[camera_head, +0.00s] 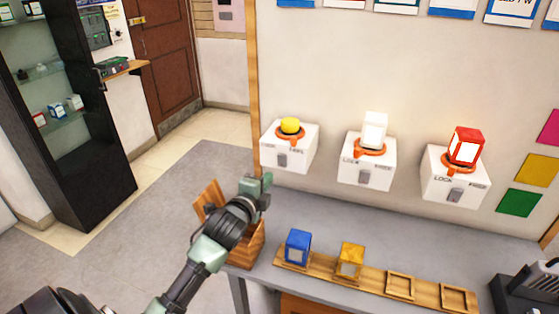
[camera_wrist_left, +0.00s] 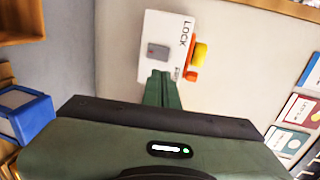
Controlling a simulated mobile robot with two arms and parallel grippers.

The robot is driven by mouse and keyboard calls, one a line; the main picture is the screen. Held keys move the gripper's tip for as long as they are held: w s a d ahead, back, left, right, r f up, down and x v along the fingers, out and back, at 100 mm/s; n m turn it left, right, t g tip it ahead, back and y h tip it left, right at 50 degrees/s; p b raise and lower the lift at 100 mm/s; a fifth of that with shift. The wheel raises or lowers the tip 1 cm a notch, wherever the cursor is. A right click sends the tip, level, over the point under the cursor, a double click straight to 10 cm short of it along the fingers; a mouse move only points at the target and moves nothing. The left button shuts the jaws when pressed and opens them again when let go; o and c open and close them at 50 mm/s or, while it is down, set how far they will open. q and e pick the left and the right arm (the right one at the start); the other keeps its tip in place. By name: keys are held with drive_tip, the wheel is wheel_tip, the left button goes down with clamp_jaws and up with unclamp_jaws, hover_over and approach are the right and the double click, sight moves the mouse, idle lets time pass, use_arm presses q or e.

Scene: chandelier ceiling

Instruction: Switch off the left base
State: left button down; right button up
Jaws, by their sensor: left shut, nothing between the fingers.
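The left base (camera_head: 273,150) is a white box on the wall with a grey switch (camera_head: 283,159), an orange ring and a yellow round-topped piece (camera_head: 290,126). My left gripper (camera_head: 266,180) is shut and empty, just below and left of this base. In the left wrist view the shut fingers (camera_wrist_left: 162,88) point at the base (camera_wrist_left: 152,28) and cover part of its lower label. Its grey switch (camera_wrist_left: 157,52) shows just beyond the fingertips; I cannot tell whether they touch the box. The word LOCK is readable. My right gripper is not in view.
The middle base (camera_head: 356,171) holds a bright white cube; the right base (camera_head: 442,187) holds a glowing red cube. Below, a wooden rack (camera_head: 375,281) holds blue and yellow cubes and has empty slots. A wooden box (camera_head: 243,252) stands beside my left arm. A dark device (camera_head: 525,292) sits at right.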

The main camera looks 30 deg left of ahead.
sight(283, 157)
use_arm(q)
drive_tip(key=p+x, duration=0.1)
drive_tip(key=x, duration=0.6)
drive_tip(key=r+p+x, duration=0.1)
drive_tip(key=x, duration=0.2)
drive_tip(key=shift+w+a+p, duration=0.15)
drive_tip(key=shift+w+p, duration=0.2)
drive_tip(key=shift+w, duration=0.1)
drive_tip(key=shift+w+a+r, duration=0.1)
drive_tip(key=shift+w+r, duration=0.15)
drive_tip(key=shift+w, duration=0.05)
drive_tip(key=shift+f, duration=0.15)
